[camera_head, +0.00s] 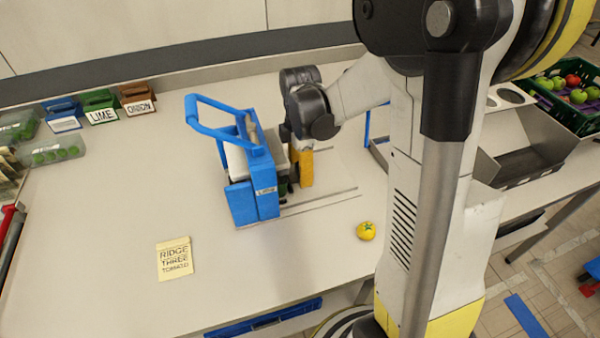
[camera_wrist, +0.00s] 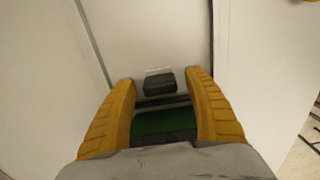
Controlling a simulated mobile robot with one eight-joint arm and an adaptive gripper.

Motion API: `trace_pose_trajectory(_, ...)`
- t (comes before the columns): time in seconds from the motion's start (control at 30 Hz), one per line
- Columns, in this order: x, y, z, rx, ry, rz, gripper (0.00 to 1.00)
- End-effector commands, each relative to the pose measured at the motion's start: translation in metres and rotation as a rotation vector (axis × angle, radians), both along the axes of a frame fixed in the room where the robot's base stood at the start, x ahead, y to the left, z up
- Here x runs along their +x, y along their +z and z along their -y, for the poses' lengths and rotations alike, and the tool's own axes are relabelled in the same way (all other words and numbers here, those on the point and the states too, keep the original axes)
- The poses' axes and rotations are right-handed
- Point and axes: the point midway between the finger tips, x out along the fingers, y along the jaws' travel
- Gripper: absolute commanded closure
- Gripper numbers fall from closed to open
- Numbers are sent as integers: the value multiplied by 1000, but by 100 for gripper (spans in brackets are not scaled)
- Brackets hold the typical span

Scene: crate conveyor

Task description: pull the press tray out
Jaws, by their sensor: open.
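The blue press (camera_head: 262,178) stands on the worktop with its blue lever handle (camera_head: 212,125) raised to the left. My gripper (camera_head: 303,168) is at the press's right side, its yellow fingers pointing down. In the wrist view my gripper (camera_wrist: 162,80) is open, with one finger on each side of a small dark block (camera_wrist: 159,83). A dark-edged green part (camera_wrist: 165,122) lies below the block, between the fingers; it may be the press tray. I cannot tell whether the fingers touch anything. My arm and the press hide most of the tray in the head view.
A yellow tomato (camera_head: 366,231) and a note (camera_head: 174,258) lie on the worktop (camera_head: 120,200) in front. Labelled blue, green and brown bins (camera_head: 101,106) stand at the back left. A metal chute (camera_head: 530,150) and a crate of produce (camera_head: 575,95) are at the right.

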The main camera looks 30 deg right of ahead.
Motion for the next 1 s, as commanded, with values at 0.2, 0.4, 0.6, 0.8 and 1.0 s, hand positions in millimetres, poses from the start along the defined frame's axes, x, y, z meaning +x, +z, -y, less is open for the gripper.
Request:
trace_pose_trajectory(0.2,0,-2,0,0,0,0,39)
trace_pose_trajectory(0.4,0,-1,0,0,0,0,77)
trace_pose_trajectory(0.6,0,-1,0,0,0,0,100)
trace_pose_trajectory(0.8,-1,-2,3,0,-2,0,100)
trace_pose_trajectory(1.0,-6,-2,27,0,-5,-1,100)
